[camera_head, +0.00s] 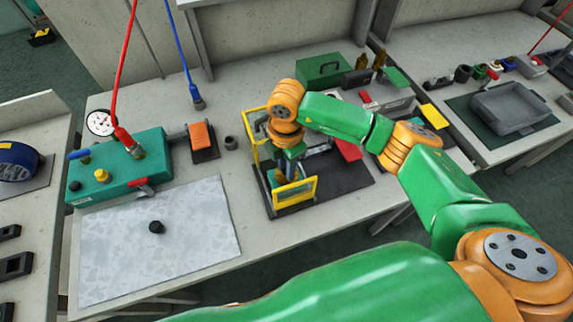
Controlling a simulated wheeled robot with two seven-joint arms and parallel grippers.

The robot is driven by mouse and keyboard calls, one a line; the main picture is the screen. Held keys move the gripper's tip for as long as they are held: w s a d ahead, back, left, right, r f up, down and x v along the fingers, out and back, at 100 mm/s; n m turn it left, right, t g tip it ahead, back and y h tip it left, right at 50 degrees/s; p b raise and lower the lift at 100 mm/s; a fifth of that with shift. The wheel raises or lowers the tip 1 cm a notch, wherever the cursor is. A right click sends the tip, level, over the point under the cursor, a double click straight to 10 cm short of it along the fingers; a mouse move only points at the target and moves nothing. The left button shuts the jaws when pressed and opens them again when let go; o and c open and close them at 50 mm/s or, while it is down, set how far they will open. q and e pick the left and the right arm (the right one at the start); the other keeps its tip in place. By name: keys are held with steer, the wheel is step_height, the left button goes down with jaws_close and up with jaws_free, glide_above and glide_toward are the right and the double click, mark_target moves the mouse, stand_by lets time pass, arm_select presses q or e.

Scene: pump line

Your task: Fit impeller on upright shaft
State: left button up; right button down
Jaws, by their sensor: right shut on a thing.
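My right gripper (291,163) points down inside a yellow-framed fixture (294,192) on a dark base plate. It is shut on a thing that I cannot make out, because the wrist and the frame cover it. I cannot tell the impeller or the upright shaft apart there. A teal part (277,178) shows low inside the frame, close to the gripper. I cannot tell whether the held thing touches anything below it. My left gripper is not in view.
A teal box (118,170) with knobs and hoses stands left. A pale mat (195,215) carries a small black part (157,227). An orange-topped block (200,138) and a dark cup (231,143) stand left of the fixture. A green toolbox (322,70) is behind.

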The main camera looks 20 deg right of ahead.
steer(key=shift+f, duration=0.25)
steer(key=c, duration=0.6)
jaws_free()
steer(key=shift+c, duration=0.2)
step_height(320, 180, up, 6)
steer(key=p, duration=0.5)
steer(key=shift+r, duration=0.1)
